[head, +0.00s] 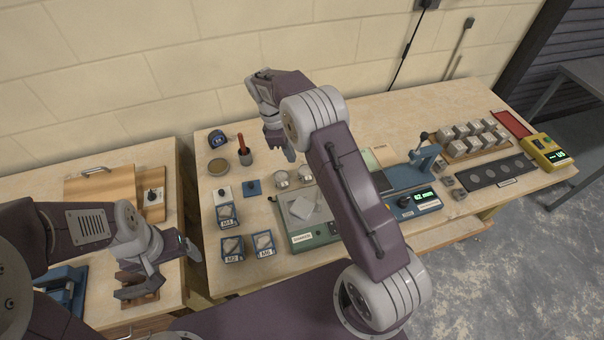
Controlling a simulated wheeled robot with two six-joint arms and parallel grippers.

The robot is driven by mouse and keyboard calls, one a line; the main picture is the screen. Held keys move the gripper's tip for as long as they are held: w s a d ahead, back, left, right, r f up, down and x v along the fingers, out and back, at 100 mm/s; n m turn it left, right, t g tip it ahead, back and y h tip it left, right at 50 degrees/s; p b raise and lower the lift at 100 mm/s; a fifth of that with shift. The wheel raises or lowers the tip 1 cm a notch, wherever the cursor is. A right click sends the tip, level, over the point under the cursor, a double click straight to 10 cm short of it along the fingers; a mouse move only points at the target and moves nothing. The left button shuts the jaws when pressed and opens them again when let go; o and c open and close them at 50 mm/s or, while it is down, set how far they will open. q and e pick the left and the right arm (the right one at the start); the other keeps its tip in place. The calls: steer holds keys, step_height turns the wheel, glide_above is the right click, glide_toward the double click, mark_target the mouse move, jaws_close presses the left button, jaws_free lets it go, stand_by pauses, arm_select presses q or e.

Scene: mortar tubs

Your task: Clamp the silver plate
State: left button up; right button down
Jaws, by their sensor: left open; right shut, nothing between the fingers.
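What looks like the silver plate (303,208) is a small pale square piece lying on the green-based device (314,237) in the middle of the bench. A blue device (410,178) with a black-knobbed lever and a green display stands to its right; I cannot tell if it is a clamp. My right gripper (291,157) is shut and empty, pointing down above the bench behind the plate. My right arm crosses in front of the area between the two devices and hides part of it. My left gripper (174,266) is open and empty over the left bench.
Several blue-framed labelled boxes (232,248) stand left of the green device. Two round metal pieces (281,179) are behind it. Blocks on a wooden rack (467,146) and a yellow meter (545,150) are at right. A gap separates the benches.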

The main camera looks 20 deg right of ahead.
steer(key=s+d+f+p, duration=0.1)
steer(key=f, duration=0.2)
steer(key=d+f+p, duration=0.1)
steer(key=d+f, duration=0.1)
steer(key=f, duration=0.1)
steer(key=s+d+f+p, duration=0.1)
steer(key=f, duration=0.2)
steer(key=shift+s+d+f+p, duration=0.2)
steer(key=shift+s+d+p, duration=0.15)
steer(key=shift+s+d+f, duration=0.15)
steer(key=shift+s+d, duration=0.2)
steer(key=shift+d, duration=0.1)
steer(key=shift+d, duration=0.1)
